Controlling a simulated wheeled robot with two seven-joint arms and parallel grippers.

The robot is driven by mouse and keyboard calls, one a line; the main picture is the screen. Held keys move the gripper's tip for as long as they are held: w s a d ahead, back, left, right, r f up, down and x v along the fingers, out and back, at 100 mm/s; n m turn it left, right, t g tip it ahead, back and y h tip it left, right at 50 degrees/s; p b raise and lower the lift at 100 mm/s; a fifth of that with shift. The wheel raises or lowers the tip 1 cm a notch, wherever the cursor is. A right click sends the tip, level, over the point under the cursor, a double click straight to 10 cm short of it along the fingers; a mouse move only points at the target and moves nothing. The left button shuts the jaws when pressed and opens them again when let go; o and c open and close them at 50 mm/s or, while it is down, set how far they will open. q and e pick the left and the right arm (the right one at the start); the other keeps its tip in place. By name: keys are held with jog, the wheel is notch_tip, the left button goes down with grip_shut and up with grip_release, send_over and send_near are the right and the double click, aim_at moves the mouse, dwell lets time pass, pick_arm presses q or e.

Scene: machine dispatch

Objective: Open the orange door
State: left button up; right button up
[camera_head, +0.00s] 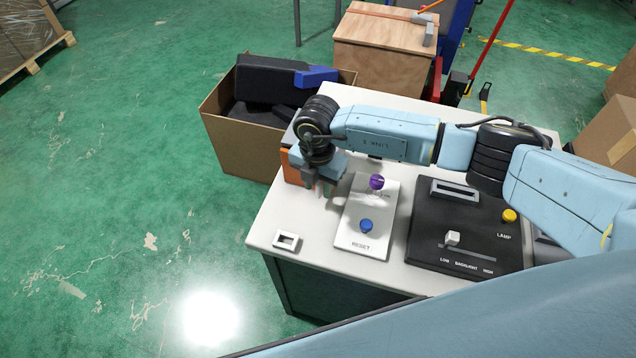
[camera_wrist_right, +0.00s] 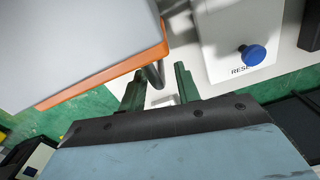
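The orange door (camera_head: 293,166) shows at the left end of the white table as the orange side of a small grey-topped box, mostly hidden by my right gripper. In the right wrist view, the door (camera_wrist_right: 105,77) is an orange strip along the box's edge, with a dark curved handle (camera_wrist_right: 153,75) sticking out. My right gripper (camera_head: 322,190) points down in front of the box. In the wrist view, its two fingers (camera_wrist_right: 160,88) are apart, with the handle's end near the gap between them. I cannot tell whether they touch it. My left gripper is out of view.
A white RESET panel (camera_head: 352,235) with blue and purple knobs stands just right of the gripper. A black LAMP panel (camera_head: 425,240) is further right. A small white frame (camera_head: 286,241) lies at the front left corner.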

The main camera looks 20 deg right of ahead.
jog(key=shift+f, duration=0.2)
jog(key=shift+c, duration=0.2)
grip_shut()
jog(key=shift+a, duration=0.2)
